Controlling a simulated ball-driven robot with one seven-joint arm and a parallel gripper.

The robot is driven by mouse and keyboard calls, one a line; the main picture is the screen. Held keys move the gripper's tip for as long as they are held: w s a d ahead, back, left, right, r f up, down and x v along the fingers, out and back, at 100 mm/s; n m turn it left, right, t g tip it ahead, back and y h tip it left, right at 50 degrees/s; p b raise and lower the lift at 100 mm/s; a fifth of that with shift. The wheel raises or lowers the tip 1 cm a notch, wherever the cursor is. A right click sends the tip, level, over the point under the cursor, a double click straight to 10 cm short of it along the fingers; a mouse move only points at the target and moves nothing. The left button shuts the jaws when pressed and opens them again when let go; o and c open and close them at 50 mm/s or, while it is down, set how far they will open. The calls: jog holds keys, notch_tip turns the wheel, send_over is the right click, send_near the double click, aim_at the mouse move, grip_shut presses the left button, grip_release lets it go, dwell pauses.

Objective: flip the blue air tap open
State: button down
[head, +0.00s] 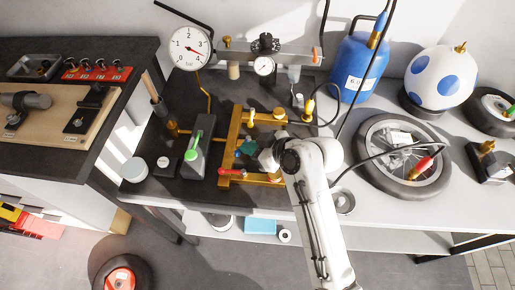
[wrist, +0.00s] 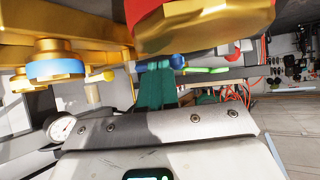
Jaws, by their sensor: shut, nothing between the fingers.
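A brass pipe frame (head: 236,130) stands on the dark mat in the head view, with a red lever (head: 230,171) at its front. In the wrist view, a small blue handle (wrist: 177,61), which looks like the blue air tap, shows just beyond my fingertips. A green lever (wrist: 207,70) lies right of it. My gripper (head: 246,147) has teal fingers, shut and empty, inside the frame. The fingers also show in the wrist view (wrist: 155,82), close to the blue handle; I cannot tell whether they touch. My arm hides part of the frame in the head view.
A large brass fitting (wrist: 200,22) hangs close above my fingers, and a blue-ringed brass fitting (wrist: 57,68) is at left. A gauge (head: 190,48) stands behind.

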jog(key=m+t, duration=0.1)
jog(key=a+m+t+h+p, duration=0.1)
jog(key=shift+s+a+r+m+h, duration=0.1)
jog(key=shift+s+a+m+h, duration=0.1)
jog(key=shift+a+m+h, duration=0.15)
jog(key=m+t+h, duration=0.1)
jog(key=a+m+h, duration=0.1)
jog(key=shift+w+f+m+t+p, duration=0.1)
jog(key=shift+f+m+t+p, duration=0.1)
jog(key=shift+m+t+p, duration=0.15)
jog(key=m+h+b, duration=0.1)
jog(key=a+m+t+h+b, duration=0.1)
jog(key=shift+w+f+m, duration=0.2)
jog(key=shift+w+m, duration=0.1)
jog(key=shift+w+a+m+t+h+b, duration=0.2)
jog(key=shift+m+t+h+b, duration=0.25)
jog(key=shift+m+h+b, duration=0.45)
jog(key=shift+d+r, duration=0.1)
jog(key=shift+r, duration=0.2)
jog(key=shift+w+d, duration=0.15)
jog(key=shift+w+d+p, duration=0.3)
jog(key=shift+w+d, duration=0.05)
jog(key=shift+d, duration=0.15)
jog(key=shift+d+r, duration=0.1)
